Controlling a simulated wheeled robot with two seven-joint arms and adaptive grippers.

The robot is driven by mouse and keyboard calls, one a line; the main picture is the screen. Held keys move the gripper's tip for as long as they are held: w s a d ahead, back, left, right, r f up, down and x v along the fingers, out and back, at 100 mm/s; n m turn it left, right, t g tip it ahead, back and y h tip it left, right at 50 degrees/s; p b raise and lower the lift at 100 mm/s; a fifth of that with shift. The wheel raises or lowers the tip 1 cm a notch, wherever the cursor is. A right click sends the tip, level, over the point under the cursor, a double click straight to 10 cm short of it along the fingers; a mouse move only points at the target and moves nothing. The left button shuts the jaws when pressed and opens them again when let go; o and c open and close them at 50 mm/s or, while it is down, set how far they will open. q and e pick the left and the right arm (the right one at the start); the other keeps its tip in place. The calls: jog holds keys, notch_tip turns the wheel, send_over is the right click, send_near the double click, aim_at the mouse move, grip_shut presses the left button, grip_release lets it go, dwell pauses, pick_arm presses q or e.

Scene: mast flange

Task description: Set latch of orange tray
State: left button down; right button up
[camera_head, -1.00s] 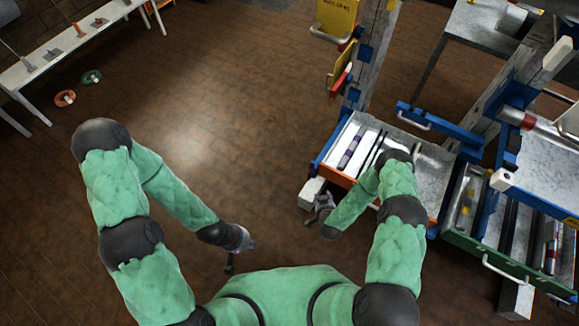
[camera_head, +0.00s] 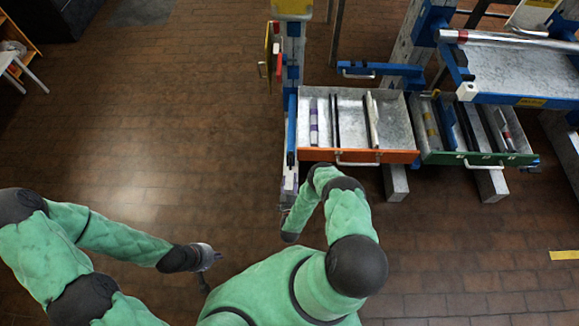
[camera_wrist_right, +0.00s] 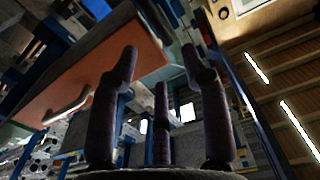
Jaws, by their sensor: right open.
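The orange tray (camera_head: 402,157) is a pale metal drawer with an orange front and a white bar handle (camera_head: 345,163). Its orange front also shows at the left of the right wrist view (camera_wrist_right: 95,75), tilted, with the handle (camera_wrist_right: 68,105). I cannot make out its latch for certain. My right gripper (camera_head: 285,207) is below the tray's front left corner, partly hidden by my forearm. In the right wrist view its fingers (camera_wrist_right: 160,55) are spread and empty, apart from the orange front. My left gripper (camera_head: 208,270) is low over the floor, far from the tray; its fingers are unclear.
A green-fronted tray (camera_head: 480,159) stands directly right of the orange one. A blue-edged shelf (camera_head: 520,75) is above it. An upright post (camera_head: 291,75) with yellow and red plates rises at the orange tray's left. The brick floor (camera_head: 150,130) at left is clear.

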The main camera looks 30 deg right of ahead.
aim_at(291, 165)
jog(key=b+x, duration=0.2)
jog(key=x, duration=0.5)
jog(key=shift+w+d, duration=0.15)
jog(key=shift+w, duration=0.25)
grip_shut()
